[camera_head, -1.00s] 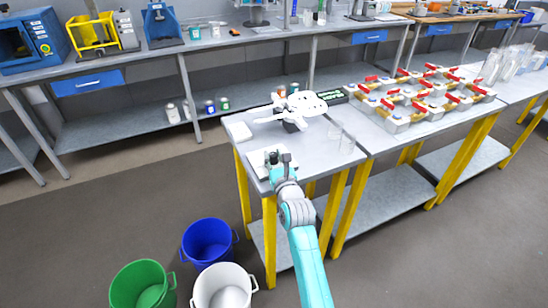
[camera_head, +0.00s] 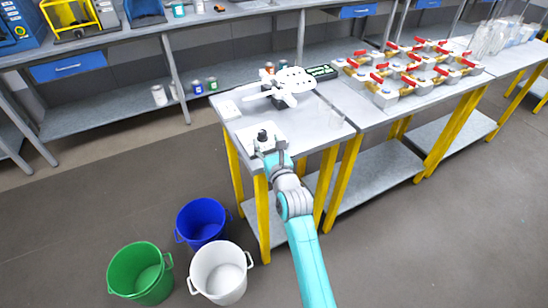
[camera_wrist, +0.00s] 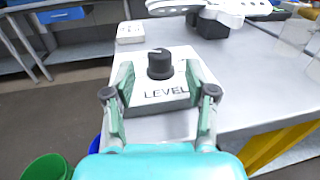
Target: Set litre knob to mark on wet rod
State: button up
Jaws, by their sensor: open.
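A black round knob (camera_wrist: 160,64) stands on a white panel (camera_wrist: 160,104) marked "LEVEL", at the near end of the bench. In the head view the knob (camera_head: 263,135) and panel (camera_head: 249,147) sit just beyond my gripper (camera_head: 270,155). In the wrist view my gripper (camera_wrist: 162,88) is open, with one finger on each side of the panel's front part. The knob is between and slightly beyond the fingertips, and I cannot see contact. Any scale marks around the knob are too small to read. A rod is not clearly made out.
A white device (camera_head: 290,85) stands behind the panel, and a small white box (camera_head: 228,109) lies at the left. A clear beaker (camera_head: 336,119) is near the right edge. Valves with red handles (camera_head: 410,70) fill the adjoining bench. Green (camera_head: 140,272), blue (camera_head: 202,222) and white (camera_head: 220,272) buckets stand on the floor.

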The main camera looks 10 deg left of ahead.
jog(key=v, duration=0.8)
